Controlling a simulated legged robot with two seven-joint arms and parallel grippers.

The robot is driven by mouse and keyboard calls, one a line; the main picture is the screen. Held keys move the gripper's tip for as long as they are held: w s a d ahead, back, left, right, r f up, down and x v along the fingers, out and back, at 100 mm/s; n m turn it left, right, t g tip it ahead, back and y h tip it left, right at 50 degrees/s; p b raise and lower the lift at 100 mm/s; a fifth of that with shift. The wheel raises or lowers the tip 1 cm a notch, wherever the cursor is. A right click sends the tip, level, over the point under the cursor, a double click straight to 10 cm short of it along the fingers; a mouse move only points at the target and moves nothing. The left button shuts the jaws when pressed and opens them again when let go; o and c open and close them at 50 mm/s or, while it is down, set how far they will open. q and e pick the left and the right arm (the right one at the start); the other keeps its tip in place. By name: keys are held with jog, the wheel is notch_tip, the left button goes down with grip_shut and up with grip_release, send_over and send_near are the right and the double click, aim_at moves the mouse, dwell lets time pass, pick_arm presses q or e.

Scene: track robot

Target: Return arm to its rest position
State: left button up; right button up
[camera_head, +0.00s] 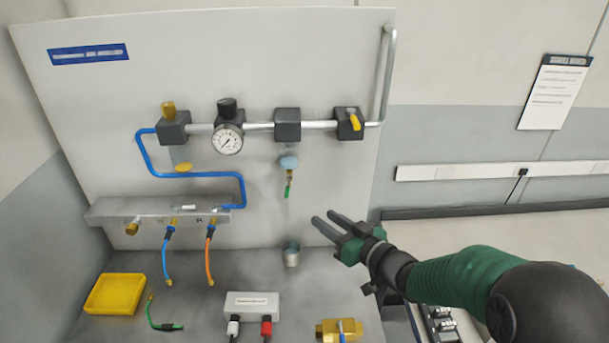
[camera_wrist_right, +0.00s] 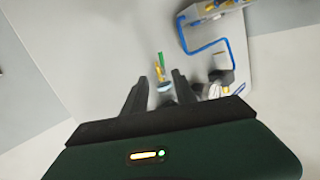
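My right gripper (camera_head: 329,226) reaches in from the right side of the head view, in front of the panel and above the bench. Its two dark fingers are apart with nothing between them. In the right wrist view the open fingers (camera_wrist_right: 158,88) point toward the panel, with the light-blue drain bowl and green tip (camera_wrist_right: 162,68) seen beyond and between them. In the head view that drain piece (camera_head: 289,170) hangs to the upper left of the fingers, apart from them. My left gripper is not in view.
The panel (camera_head: 330,60) carries a gauge (camera_head: 228,138), a yellow-handled valve (camera_head: 350,123) and a manifold (camera_head: 165,208). On the bench are a metal cup (camera_head: 291,254) below the fingers, a yellow tray (camera_head: 114,294), a white box (camera_head: 251,304) and a brass valve (camera_head: 339,331).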

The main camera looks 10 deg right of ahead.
jog(key=s+d+f+m+g+h, duration=0.2)
jog(key=s+d+f+g+h, duration=0.15)
jog(key=s+f, duration=0.35)
jog(key=s+d+f+m+g+h, duration=0.2)
jog(key=s+f+g+h, duration=0.2)
jog(key=s+f, duration=0.3)
jog(key=s+a+f+g, duration=0.2)
jog(key=s+f+g, duration=0.2)
jog(key=s, duration=0.7)
jog(key=shift+s+f+g, duration=0.15)
jog(key=shift+s+g, duration=0.1)
jog(key=shift+g, duration=0.1)
jog(key=shift+a, duration=0.1)
